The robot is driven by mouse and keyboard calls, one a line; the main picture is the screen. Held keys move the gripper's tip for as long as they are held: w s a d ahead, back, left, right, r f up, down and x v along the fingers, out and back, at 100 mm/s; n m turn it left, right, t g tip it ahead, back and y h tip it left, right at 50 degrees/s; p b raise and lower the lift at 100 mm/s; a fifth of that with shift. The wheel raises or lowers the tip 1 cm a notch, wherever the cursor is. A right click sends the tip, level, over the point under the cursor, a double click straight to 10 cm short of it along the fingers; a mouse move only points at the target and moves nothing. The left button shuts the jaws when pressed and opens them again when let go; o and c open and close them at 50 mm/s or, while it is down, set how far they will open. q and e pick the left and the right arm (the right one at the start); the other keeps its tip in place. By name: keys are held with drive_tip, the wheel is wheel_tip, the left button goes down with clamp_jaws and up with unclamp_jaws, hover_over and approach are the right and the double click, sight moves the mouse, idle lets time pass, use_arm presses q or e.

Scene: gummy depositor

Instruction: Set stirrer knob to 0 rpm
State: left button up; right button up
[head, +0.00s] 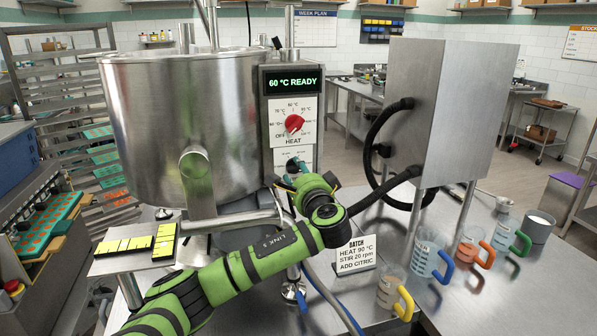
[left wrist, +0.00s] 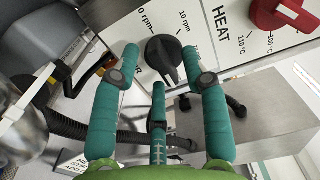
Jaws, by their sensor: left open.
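The black stirrer knob (left wrist: 164,52) shows in the left wrist view on the pale control panel (left wrist: 215,22), with the marks 0 rpm and 10 rpm beside it. Its pointer ridge runs toward the lower right of that view, away from the 0 rpm mark. My left gripper (left wrist: 160,60) is open, with its teal fingers spread around the knob; I cannot tell whether they touch it. In the head view my left gripper (head: 297,172) is at the panel's lower part and mostly hides the knob. My right gripper is not in view.
The red heat knob (head: 294,124) is just above, under the display (head: 292,82) reading 60 °C READY. The steel kettle (head: 150,125) stands left. A batch card (head: 353,255) and several jugs (head: 428,255) stand right. Black hoses (head: 372,150) run beside the steel box (head: 430,90).

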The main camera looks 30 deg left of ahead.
use_arm(q)
clamp_jaws()
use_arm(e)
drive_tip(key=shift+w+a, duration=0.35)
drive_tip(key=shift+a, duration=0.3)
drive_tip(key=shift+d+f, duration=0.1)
